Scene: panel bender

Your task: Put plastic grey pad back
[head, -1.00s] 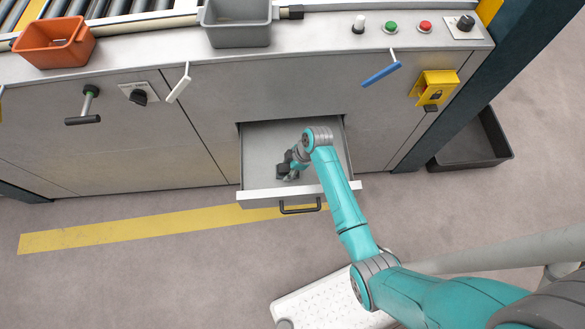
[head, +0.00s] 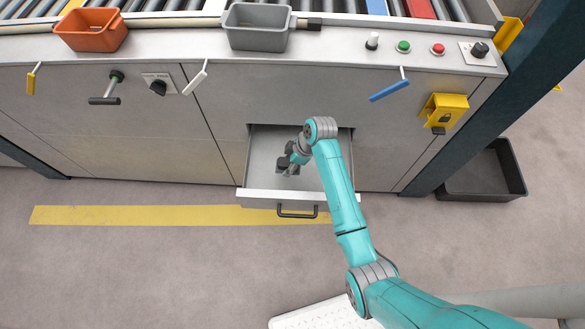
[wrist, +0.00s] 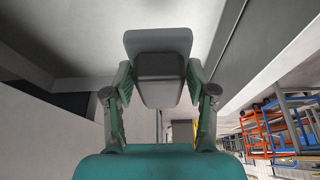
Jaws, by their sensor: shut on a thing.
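The grey pad (wrist: 160,78) shows in the wrist view as a dark grey block with a paler plate at its top. My gripper (wrist: 158,90) is shut on it, one finger at each side. In the head view my gripper (head: 287,165) is inside the open drawer (head: 260,198), near the middle. The pad is too small there to tell from the fingers. I cannot tell whether it touches the drawer floor.
The drawer's dark handle (head: 297,213) faces me. Above are a grey bin (head: 258,38), an orange bin (head: 92,40), and a blue lever (head: 389,91). A yellow lock bracket (head: 443,110) is at right. A dark tray (head: 485,180) lies on the floor.

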